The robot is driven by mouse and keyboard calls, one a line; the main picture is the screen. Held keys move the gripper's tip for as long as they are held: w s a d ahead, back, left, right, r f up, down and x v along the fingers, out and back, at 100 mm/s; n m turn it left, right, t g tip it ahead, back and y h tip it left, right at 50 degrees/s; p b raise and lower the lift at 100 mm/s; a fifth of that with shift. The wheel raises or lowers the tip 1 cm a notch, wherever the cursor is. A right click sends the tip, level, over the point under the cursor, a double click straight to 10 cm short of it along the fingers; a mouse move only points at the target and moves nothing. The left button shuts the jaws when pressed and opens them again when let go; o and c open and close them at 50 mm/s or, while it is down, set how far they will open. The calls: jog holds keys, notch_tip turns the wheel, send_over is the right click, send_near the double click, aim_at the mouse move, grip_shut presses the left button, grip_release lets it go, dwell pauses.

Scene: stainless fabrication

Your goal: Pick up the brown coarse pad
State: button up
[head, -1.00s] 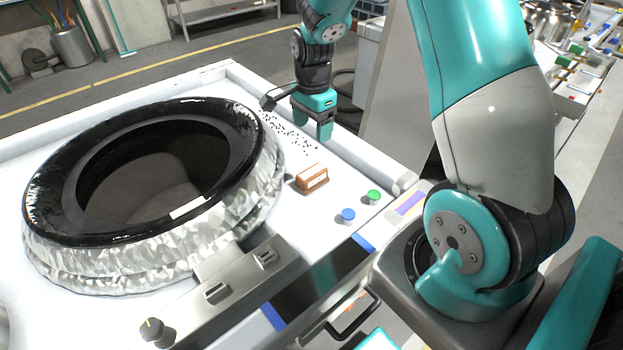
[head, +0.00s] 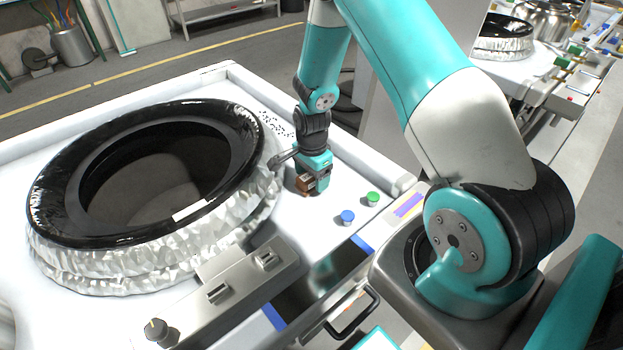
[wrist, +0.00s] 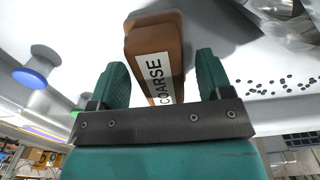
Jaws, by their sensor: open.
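The brown coarse pad (wrist: 152,38) is a block with a white label reading "COARSE". It lies on the white worktop. In the head view the pad (head: 304,186) is partly hidden by my gripper (head: 314,190), which is down at it. In the wrist view my gripper (wrist: 160,82) is open, with one teal finger on each side of the pad's near end.
A large black-rimmed ring wrapped in crinkled silver (head: 60,240) stands close left of my gripper. A blue knob (head: 347,216) and a green knob (head: 372,198) stand to the right. Dark specks (head: 276,126) lie behind. A raised rim (head: 370,160) borders the worktop.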

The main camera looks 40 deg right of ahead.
jog(key=c, duration=1)
notch_tip(320, 180, up, 20)
jog(key=shift+b, duration=0.35)
